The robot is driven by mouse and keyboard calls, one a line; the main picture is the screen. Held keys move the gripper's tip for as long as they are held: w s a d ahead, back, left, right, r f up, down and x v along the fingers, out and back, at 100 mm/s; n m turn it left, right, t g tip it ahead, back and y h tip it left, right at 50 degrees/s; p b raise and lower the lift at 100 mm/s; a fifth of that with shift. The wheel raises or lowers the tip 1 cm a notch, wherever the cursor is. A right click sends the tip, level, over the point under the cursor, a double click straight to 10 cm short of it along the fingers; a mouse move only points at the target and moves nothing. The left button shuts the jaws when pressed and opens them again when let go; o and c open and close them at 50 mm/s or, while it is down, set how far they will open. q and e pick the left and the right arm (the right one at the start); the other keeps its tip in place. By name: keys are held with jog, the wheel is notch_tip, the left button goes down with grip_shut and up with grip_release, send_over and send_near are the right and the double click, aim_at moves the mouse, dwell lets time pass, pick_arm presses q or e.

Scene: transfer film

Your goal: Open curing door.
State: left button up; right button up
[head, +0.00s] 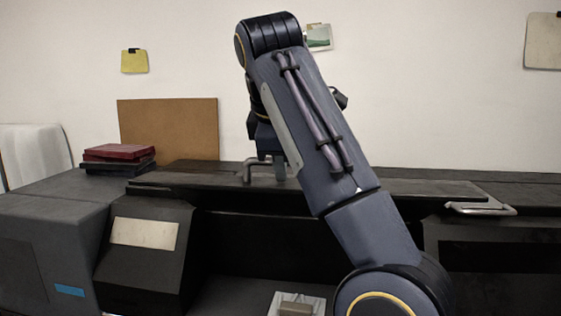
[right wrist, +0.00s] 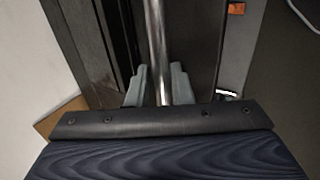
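The curing door (head: 235,245) looks like the wide dark front panel of the long black unit, under a dark top ledge (head: 160,182). It appears closed, and my right arm covers much of it. A silver bar handle (head: 247,172) sits at the ledge; its right part is hidden behind my arm. My right gripper (head: 268,165) is down at this handle. In the right wrist view the metal bar (right wrist: 158,45) runs between the two grey fingers (right wrist: 158,82), which sit close against its sides; they look shut on it. My left gripper is not in view.
A black box with a blank label (head: 143,234) and a grey cabinet (head: 62,245) stand at the left. Red and dark books (head: 118,153) lie near a brown board (head: 170,128). Another silver handle (head: 480,208) is at the right. A pale block (head: 296,305) sits low in front.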

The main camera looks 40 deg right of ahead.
jog(key=shift+a+r, duration=0.1)
jog(key=shift+r, duration=0.05)
dwell(0.5)
jog(key=shift+s+a+r, duration=0.2)
jog(key=shift+s+r, duration=0.05)
jog(key=shift+r, duration=0.2)
jog(key=shift+s+a, duration=0.2)
jog(key=shift+a, duration=0.25)
jog(key=s+a, duration=0.7)
jog(key=a, duration=0.1)
jog(key=shift+a, duration=0.3)
jog(key=shift+f, duration=0.1)
